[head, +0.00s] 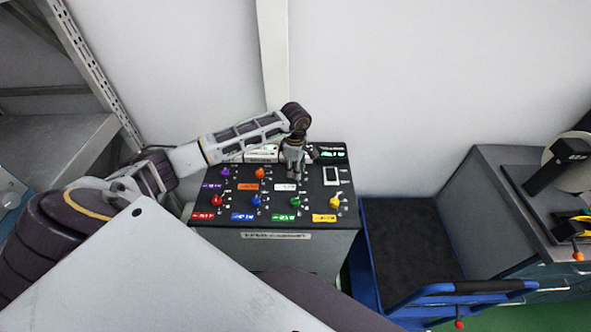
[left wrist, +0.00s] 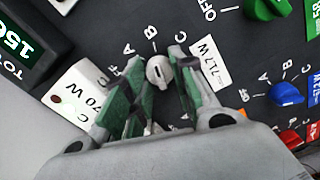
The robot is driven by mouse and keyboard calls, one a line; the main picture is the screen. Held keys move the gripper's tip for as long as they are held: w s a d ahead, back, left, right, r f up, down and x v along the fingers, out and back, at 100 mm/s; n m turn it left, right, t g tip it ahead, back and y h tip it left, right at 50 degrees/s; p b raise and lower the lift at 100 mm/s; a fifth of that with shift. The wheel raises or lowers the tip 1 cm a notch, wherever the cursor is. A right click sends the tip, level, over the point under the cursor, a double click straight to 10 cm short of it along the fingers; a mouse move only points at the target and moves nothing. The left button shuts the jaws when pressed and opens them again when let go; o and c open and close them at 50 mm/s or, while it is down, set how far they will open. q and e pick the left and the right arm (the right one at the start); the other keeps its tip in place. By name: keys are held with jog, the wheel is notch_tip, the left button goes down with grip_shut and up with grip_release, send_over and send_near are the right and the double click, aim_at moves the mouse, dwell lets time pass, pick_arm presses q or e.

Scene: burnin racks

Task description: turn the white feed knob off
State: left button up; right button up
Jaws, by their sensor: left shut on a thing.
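The black control panel (head: 315,216) tops a grey cabinet by the wall. My left gripper (head: 294,176) reaches down onto its back middle part, above a white label (head: 286,187). In the left wrist view the white knob (left wrist: 158,70) sits between the two green-lined fingertips of my left gripper (left wrist: 160,78), which is shut on it. OFF, B and C marks lie around the knob. Its pointer direction is hard to read. In the head view the gripper hides the knob. My right gripper is not in view.
Purple (head: 225,172), orange (head: 262,173), red (head: 217,200), blue (head: 256,200), green (head: 295,202) and yellow (head: 335,202) knobs share the panel. A lit display (left wrist: 18,48) is close by. A blue cart (head: 410,243) stands to the right.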

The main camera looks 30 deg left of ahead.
pick_arm(q)
jog(key=n+b, duration=0.2)
jog(key=n, duration=0.2)
jog(key=n+b, duration=0.2)
jog(key=n, duration=0.2)
jog(key=shift+n, duration=0.4)
jog(key=n+b, duration=0.1)
jog(key=n, duration=0.6)
jog(key=shift+n+b, duration=0.3)
jog(key=shift+b, duration=0.1)
jog(key=shift+r+n, duration=0.1)
jog(key=shift+n, duration=0.4)
jog(key=o, duration=1.1)
jog(key=shift+c, duration=0.2)
